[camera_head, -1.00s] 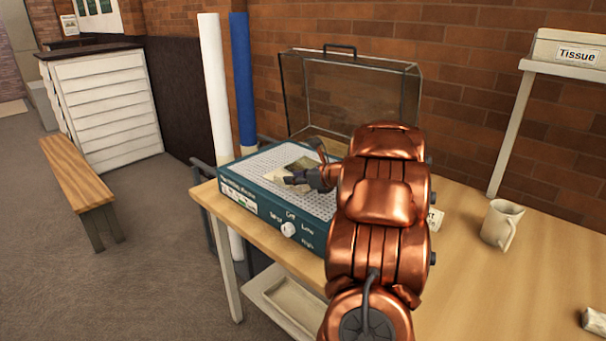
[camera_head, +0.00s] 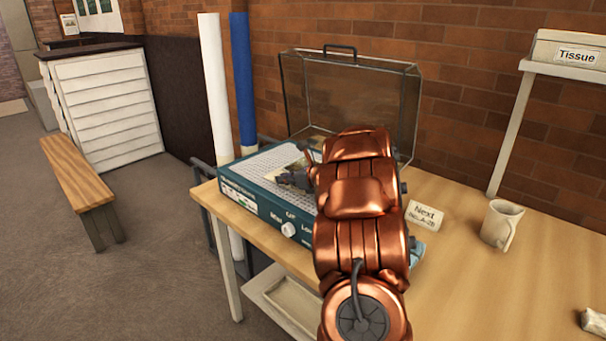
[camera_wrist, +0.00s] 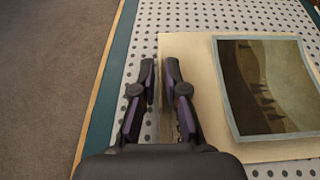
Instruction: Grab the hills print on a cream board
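The hills print on a cream board lies on the perforated top of a teal suction table (camera_head: 240,172). In the wrist view the cream board (camera_wrist: 195,62) fills the right, with the dark hills picture (camera_wrist: 275,85) in a blue-grey border on it. In the head view the board (camera_head: 287,166) is partly hidden by my arm. My gripper (camera_wrist: 160,68) is at the board's left edge, its fingers slightly apart with a narrow gap. The right finger overlaps the board in the picture and the left finger shows just outside its edge. I cannot tell whether they touch it.
A clear hinged lid (camera_head: 350,85) stands raised behind the suction table. A "Next" card (camera_head: 423,214) and a mug (camera_head: 501,224) stand on the wooden table (camera_head: 480,290) to the right. White and blue rolls (camera_head: 242,80) stand at the left. A tissue box (camera_head: 570,48) sits on a shelf.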

